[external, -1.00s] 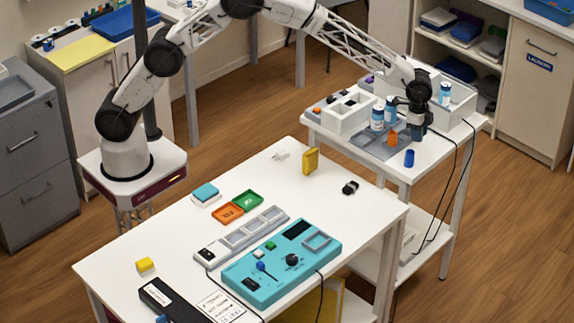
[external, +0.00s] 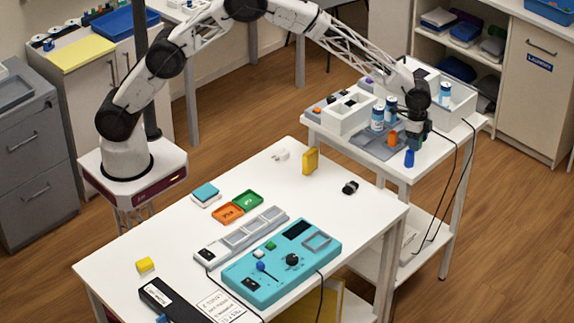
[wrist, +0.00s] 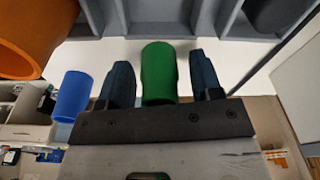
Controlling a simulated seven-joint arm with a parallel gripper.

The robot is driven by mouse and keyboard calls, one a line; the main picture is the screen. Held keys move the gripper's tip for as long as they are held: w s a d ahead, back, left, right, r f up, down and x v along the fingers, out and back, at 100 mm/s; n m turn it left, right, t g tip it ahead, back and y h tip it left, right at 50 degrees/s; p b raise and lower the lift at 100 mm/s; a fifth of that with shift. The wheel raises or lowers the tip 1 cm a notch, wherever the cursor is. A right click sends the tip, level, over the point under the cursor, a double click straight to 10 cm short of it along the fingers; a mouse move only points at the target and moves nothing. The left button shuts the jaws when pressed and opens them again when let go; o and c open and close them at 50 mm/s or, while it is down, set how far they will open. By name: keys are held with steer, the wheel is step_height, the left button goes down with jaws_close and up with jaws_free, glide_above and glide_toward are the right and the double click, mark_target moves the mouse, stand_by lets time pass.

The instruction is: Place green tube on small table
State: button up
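A green tube (wrist: 158,75) stands between the two dark fingers of my gripper (wrist: 160,63) in the wrist view. A narrow gap shows on each side of it, so the fingers are open around it. In the external view my gripper (external: 414,135) is low over the front right part of the small white table (external: 385,171), and the green tube is hidden behind it. I cannot tell whether the tube touches the tabletop.
An orange tube (wrist: 35,35) and a blue tube (wrist: 71,96) stand left of my gripper in the wrist view. A grey tray (external: 366,145), white boxes and bottles (external: 377,119) crowd the small table. A large white table (external: 165,240) with a teal device (external: 275,277) is nearer.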

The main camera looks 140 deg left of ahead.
steer(key=shift+r, duration=0.15)
steer(key=r, duration=0.4)
steer(key=s+r, duration=0.1)
steer(key=r, duration=0.7)
steer(key=shift+s+d, duration=0.15)
steer(key=shift+s, duration=0.05)
stand_by(0.8)
